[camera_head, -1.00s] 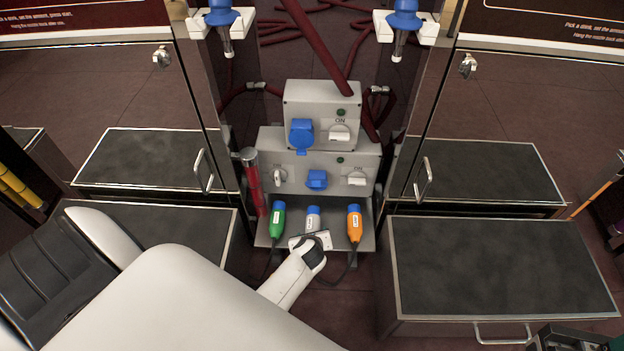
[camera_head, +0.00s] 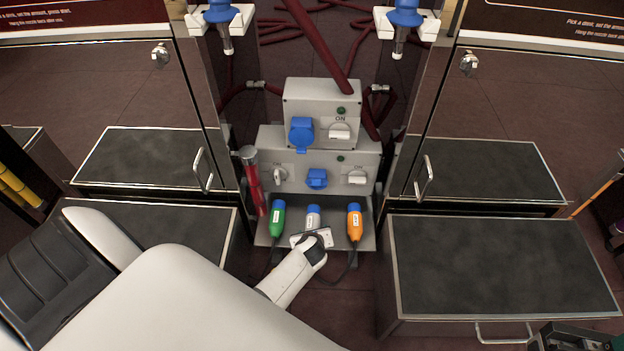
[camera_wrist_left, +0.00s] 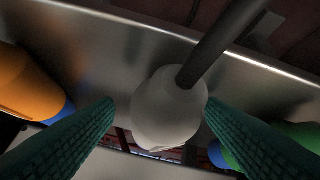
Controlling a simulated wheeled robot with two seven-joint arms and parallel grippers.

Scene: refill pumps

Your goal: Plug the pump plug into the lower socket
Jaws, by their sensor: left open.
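Three blue-capped plugs stand in a row on a metal holder (camera_head: 285,239): a green plug (camera_head: 277,217), a white-grey plug (camera_head: 313,216) and an orange plug (camera_head: 354,222). My left gripper (camera_head: 312,238) is at the white-grey plug and hides its lower part. In the left wrist view its teal fingers are open on either side of the white-grey plug (camera_wrist_left: 168,112), with gaps showing; a dark cable leaves the plug. The lower socket (camera_head: 317,179) has a blue cover and sits on the grey box above the plugs. At the lower right edge, part of my right gripper (camera_head: 572,338) shows, cut off.
An upper socket (camera_head: 301,133) with a blue cover is on the smaller box above. Rotary switches (camera_head: 357,178) flank the sockets. A red hose (camera_head: 318,45) hangs in front of the upper box. Dark-topped platforms (camera_head: 500,265) stand on both sides.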

